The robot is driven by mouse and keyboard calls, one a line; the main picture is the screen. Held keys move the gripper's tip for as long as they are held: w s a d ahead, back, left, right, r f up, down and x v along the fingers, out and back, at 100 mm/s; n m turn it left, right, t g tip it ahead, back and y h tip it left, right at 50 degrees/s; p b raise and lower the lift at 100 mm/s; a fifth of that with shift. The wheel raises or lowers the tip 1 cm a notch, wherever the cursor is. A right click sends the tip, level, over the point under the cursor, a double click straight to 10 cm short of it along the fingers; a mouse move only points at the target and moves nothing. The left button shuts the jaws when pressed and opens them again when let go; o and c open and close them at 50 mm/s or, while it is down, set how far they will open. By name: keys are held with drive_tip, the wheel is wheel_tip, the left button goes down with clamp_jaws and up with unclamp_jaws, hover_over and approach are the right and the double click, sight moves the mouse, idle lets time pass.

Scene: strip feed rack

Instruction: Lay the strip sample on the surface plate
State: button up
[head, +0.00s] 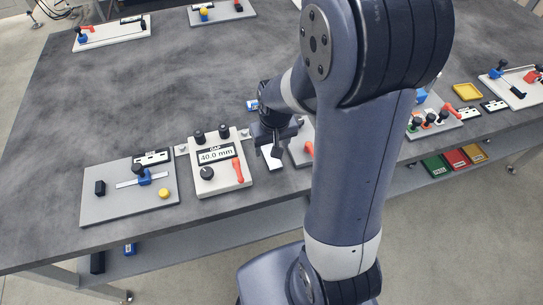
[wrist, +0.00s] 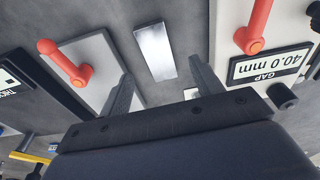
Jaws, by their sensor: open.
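A bright metallic strip (wrist: 155,52), which looks like the strip sample, lies flat on the dark table. In the head view the strip (head: 272,158) shows pale just below my gripper (head: 270,140). In the wrist view my gripper (wrist: 160,70) is open, its fingers on either side of the strip's near end, with nothing held. I cannot tell the height between fingers and strip. No label marks the surface plate; a pale plate (wrist: 92,50) with a red lever lies left of the strip in the wrist view.
The gap unit (head: 220,160), reading 40.0 mm with a red lever, stands left of the strip. A grey panel (head: 120,205) with a blue slider is farther left. My arm hides part of the table. The back middle (head: 170,75) is clear.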

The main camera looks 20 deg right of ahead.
drive_tip(key=shift+w+f, duration=0.2)
drive_tip(key=shift+f, duration=2.1)
drive_tip(key=shift+c, duration=0.5)
drive_tip(key=c, duration=1.2)
clamp_jaws()
drive_tip(key=shift+w+r, duration=0.1)
drive_tip(key=shift+r, duration=0.1)
